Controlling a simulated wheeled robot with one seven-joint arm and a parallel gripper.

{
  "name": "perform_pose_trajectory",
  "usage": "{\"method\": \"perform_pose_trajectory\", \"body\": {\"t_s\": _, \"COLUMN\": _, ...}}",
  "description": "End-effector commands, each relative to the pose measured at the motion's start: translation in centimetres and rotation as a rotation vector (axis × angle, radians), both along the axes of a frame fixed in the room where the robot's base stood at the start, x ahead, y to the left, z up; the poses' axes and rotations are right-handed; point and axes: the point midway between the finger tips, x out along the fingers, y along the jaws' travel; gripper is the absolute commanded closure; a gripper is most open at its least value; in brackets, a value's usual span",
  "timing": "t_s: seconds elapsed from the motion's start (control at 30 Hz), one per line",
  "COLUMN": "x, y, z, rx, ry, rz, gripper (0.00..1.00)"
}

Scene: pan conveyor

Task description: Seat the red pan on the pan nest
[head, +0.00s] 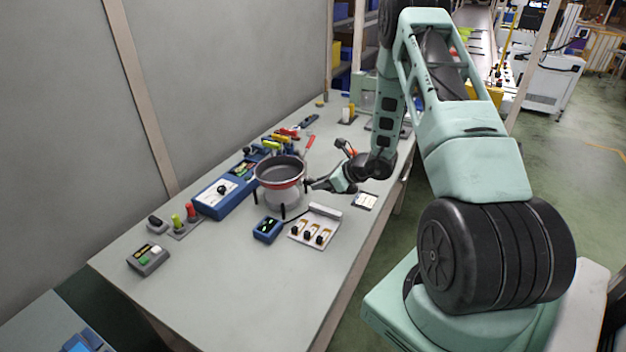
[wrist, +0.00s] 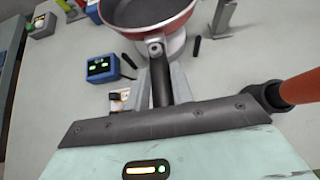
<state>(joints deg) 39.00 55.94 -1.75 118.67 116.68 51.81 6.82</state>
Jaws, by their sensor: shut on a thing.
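The red pan (head: 280,172), dark inside with a red outer wall, is level over the white round pan nest (head: 279,194) in the head view. The pan hides the top of the nest, so I cannot tell whether they touch. In the wrist view the pan (wrist: 150,14) is cut off by the top edge, with the white nest (wrist: 176,46) partly showing below it. My gripper (head: 311,184) is at the pan's right side. It is shut on the pan's dark handle (wrist: 160,82), which runs between the fingers toward the pan.
A blue box (head: 226,191) stands left of the pan. A small blue device (head: 268,230) and a pale tray with black pieces (head: 315,228) lie in front. A button box (head: 148,260) is at the front left. The table's front right is clear.

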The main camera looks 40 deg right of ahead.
Motion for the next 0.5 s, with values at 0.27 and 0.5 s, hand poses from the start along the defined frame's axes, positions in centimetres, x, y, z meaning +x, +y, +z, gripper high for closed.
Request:
{"method": "perform_pose_trajectory", "body": {"t_s": 0.27, "x": 0.1, "y": 0.0, "z": -0.9, "rx": 0.001, "ry": -0.003, "rz": 0.000, "gripper": 1.00}}
{"method": "perform_pose_trajectory", "body": {"t_s": 0.5, "x": 0.1, "y": 0.0, "z": -2.8, "rx": 0.002, "ry": -0.004, "rz": -0.001, "gripper": 1.00}}
